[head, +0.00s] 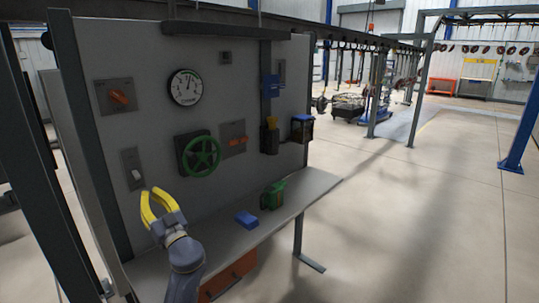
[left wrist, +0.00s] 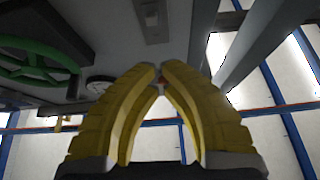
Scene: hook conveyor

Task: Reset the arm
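My left gripper (head: 150,192) is in front of the grey panel, above the left part of the shelf. Its yellow fingers curve toward each other, and their tips look together with nothing held between them. In the left wrist view the fingertips (left wrist: 160,70) also meet or nearly meet, with a gap lower between the fingers. The gripper is apart from the panel's switches and the green handwheel (head: 201,156), which also shows at the left of the wrist view (left wrist: 38,62). My right gripper is not in view.
The grey panel (head: 140,60) carries a clock (head: 186,88), an orange-handled switch (head: 118,97) and a wall switch (head: 133,169). A blue block (head: 247,219) and a green object (head: 273,195) rest on the shelf (head: 310,186). Open floor lies to the right.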

